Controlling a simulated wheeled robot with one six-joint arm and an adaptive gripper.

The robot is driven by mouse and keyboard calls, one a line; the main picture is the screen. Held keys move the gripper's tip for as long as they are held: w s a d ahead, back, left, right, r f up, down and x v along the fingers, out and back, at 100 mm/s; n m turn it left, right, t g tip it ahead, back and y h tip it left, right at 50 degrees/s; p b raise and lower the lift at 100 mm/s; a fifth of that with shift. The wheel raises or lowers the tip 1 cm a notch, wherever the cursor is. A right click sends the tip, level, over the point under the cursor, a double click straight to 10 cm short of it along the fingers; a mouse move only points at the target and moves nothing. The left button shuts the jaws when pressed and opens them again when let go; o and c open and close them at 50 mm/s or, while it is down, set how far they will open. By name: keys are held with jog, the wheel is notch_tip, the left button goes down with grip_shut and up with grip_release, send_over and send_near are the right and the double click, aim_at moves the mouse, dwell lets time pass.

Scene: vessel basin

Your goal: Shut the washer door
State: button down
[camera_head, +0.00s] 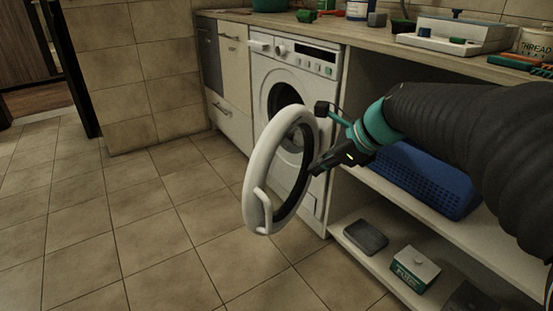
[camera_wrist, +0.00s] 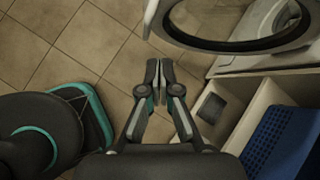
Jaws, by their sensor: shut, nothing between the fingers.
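The washer (camera_head: 301,88) is a white front-loader under the counter. Its round white door (camera_head: 259,180) stands wide open, swung out into the room, with a handle (camera_head: 264,208) on its rim. The dark drum opening shows behind it. My gripper (camera_head: 316,171) is at the right side of the door, near its inner face; I cannot tell whether it touches. In the wrist view the door (camera_wrist: 210,46) is at the top right, and my gripper (camera_wrist: 159,66) is shut and empty just below and left of it.
An open shelf right of the washer holds a blue basket (camera_head: 424,181), a grey block (camera_head: 365,236) and a green-and-white box (camera_head: 414,269). The counter (camera_head: 395,42) above carries several items. The tiled floor (camera_head: 130,235) left of the door is clear.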

jog(key=w+m+y, duration=0.1)
jog(key=w+m, duration=0.2)
jog(key=w, duration=0.1)
jog(key=b, duration=0.3)
send_near(266, 175)
jog(key=x, duration=0.5)
jog(key=shift+s+d+f, duration=0.1)
jog(key=shift+s+f, duration=0.1)
jog(key=shift+f, duration=0.15)
jog(key=shift+w+a, duration=0.3)
jog(key=shift+a, duration=0.2)
